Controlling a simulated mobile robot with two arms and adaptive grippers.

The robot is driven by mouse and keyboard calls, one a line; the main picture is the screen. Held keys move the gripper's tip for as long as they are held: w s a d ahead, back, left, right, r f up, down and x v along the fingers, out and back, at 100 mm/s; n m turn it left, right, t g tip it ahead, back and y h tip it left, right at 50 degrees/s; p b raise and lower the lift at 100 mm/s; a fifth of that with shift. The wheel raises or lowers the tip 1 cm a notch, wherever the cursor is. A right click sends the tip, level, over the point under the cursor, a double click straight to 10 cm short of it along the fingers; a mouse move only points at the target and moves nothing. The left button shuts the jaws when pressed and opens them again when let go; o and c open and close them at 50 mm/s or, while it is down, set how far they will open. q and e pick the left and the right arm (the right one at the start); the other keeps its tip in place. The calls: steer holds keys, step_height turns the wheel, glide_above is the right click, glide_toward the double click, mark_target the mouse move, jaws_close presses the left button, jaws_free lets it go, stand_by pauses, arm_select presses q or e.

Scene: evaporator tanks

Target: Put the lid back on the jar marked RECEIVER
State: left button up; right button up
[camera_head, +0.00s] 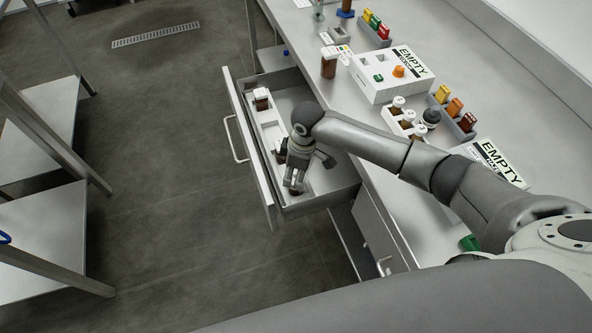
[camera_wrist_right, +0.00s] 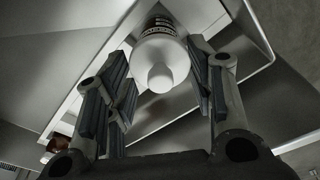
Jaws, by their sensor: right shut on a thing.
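My right gripper (camera_head: 294,182) points down into the front part of the open drawer. In the right wrist view the gripper (camera_wrist_right: 163,92) is shut on a white knobbed piece (camera_wrist_right: 160,62), which sits between the fingers. A dark printed band (camera_wrist_right: 158,27) shows at its far end; I cannot read it. I cannot read RECEIVER on any jar, and I cannot tell which jar lacks a lid. My left gripper is not in view.
The open drawer (camera_head: 335,183) holds a white tray with a brown, white-capped bottle (camera_head: 262,99). My right arm crosses the bench edge.

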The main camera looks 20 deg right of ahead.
steer(key=shift+f+p, duration=0.2)
steer(key=shift+p, duration=0.1)
stand_by(0.5)
steer(key=shift+p, duration=0.4)
stand_by(0.4)
stand_by(0.3)
steer(key=o, duration=0.8)
steer(key=shift+o, duration=0.2)
steer(key=o, duration=0.4)
steer(key=shift+o, duration=0.2)
steer(key=shift+r, duration=0.15)
